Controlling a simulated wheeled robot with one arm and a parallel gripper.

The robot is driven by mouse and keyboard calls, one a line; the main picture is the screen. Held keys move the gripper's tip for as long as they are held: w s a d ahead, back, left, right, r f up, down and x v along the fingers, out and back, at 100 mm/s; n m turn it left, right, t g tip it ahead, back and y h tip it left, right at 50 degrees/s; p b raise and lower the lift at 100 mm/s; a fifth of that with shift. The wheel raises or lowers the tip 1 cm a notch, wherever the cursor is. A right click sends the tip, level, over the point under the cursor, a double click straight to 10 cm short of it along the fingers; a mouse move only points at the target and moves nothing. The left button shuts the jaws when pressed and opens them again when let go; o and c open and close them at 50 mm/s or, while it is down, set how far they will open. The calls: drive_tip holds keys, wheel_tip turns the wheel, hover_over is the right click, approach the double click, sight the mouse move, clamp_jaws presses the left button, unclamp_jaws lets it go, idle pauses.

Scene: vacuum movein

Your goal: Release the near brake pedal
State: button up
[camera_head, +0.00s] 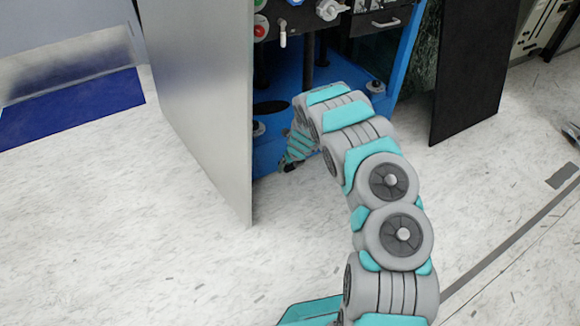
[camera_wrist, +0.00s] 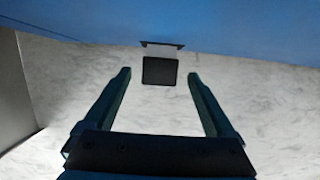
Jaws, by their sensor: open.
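The brake pedal (camera_wrist: 160,71) is a small black square pad below a dark bracket (camera_wrist: 161,44) on the blue machine base. In the wrist view it lies beyond and between the tips of my gripper (camera_wrist: 158,75), nearly centred. The fingers are open, one on each side, with nothing held. I cannot tell whether the pad is up or down. In the head view my gripper (camera_head: 290,163) is low at the front of the blue base (camera_head: 266,157), partly hidden by my arm. The pedal cannot be made out there.
A grey metal door panel (camera_head: 200,100) stands open left of my gripper. A black door panel (camera_head: 470,75) stands open at the right. Knobs and a lever (camera_head: 282,35) are above on the machine front. The pale floor (camera_head: 130,230) is clear in front.

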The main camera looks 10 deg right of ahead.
drive_tip(key=shift+w+f, duration=0.15)
drive_tip(key=shift+f, duration=0.2)
clamp_jaws()
idle(0.7)
